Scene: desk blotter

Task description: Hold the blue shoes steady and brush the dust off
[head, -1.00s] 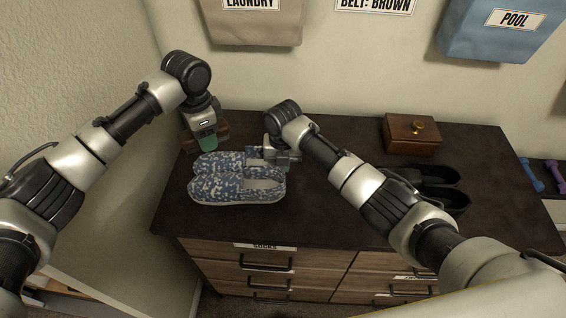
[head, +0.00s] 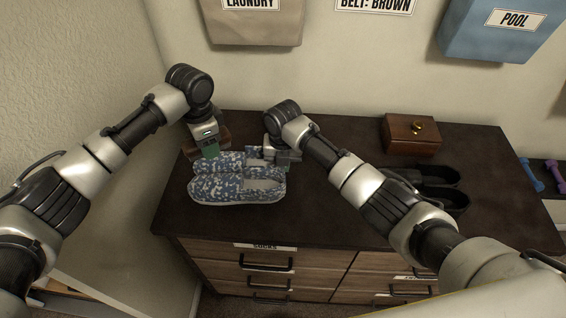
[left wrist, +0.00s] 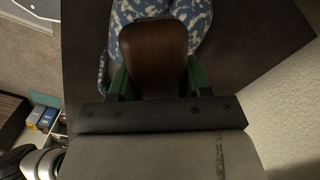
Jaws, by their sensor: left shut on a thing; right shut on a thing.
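The blue and white speckled shoes (head: 225,188) lie side by side on the dark dresser top, toes to the left. They also show at the top of the left wrist view (left wrist: 135,10). My left gripper (head: 210,152) is shut on a brown wooden brush (left wrist: 152,45), its green fingers on both sides of it. The brush is over the toe end of the shoes; its underside is hidden, so contact cannot be told. My right gripper (head: 283,156) is shut on the heel end of the far shoe. Dust is too fine to make out.
A wooden box (head: 411,135) with a brass knob stands at the back right. Black shoes (head: 430,183) lie in front of it, beyond my right forearm. The dresser top (head: 325,215) is clear in the front middle. A wall rises close on the left.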

